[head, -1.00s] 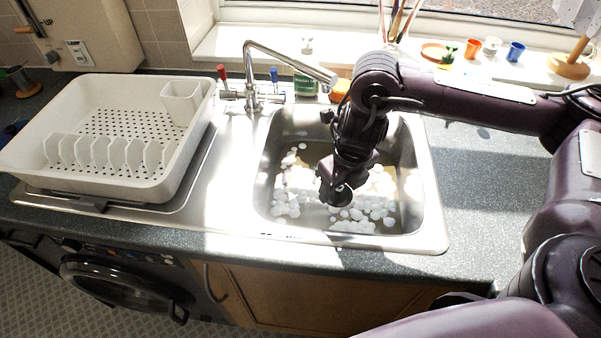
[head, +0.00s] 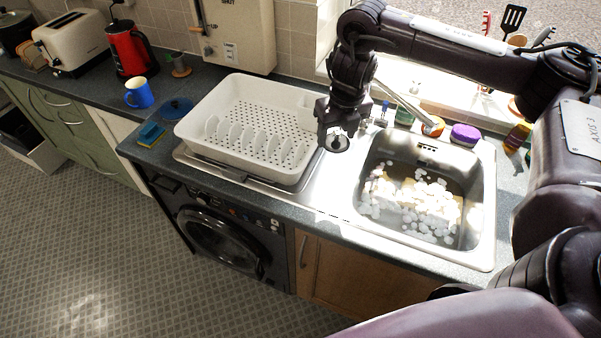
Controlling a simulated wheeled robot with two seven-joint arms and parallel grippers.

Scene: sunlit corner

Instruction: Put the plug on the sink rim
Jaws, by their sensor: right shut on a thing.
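My right gripper (head: 336,140) hangs above the steel between the dish rack and the sink bowl, pointing down. It is shut on a small dark round thing at its tip, which looks like the plug (head: 338,146). The plug is mostly covered by the gripper, and I cannot tell its exact height over the steel. The steel sink rim (head: 330,197) lies in sunlight below and in front of the gripper. The sink bowl (head: 470,205) to the right holds water with white foam. My left gripper is not in view.
A white dish rack (head: 200,128) stands on the drainer, close left of the gripper. The tap (head: 405,103) is behind the bowl, with a purple-lidded tub (head: 465,134) at the back right. A blue sponge (head: 151,133) and blue mug (head: 139,94) are farther left.

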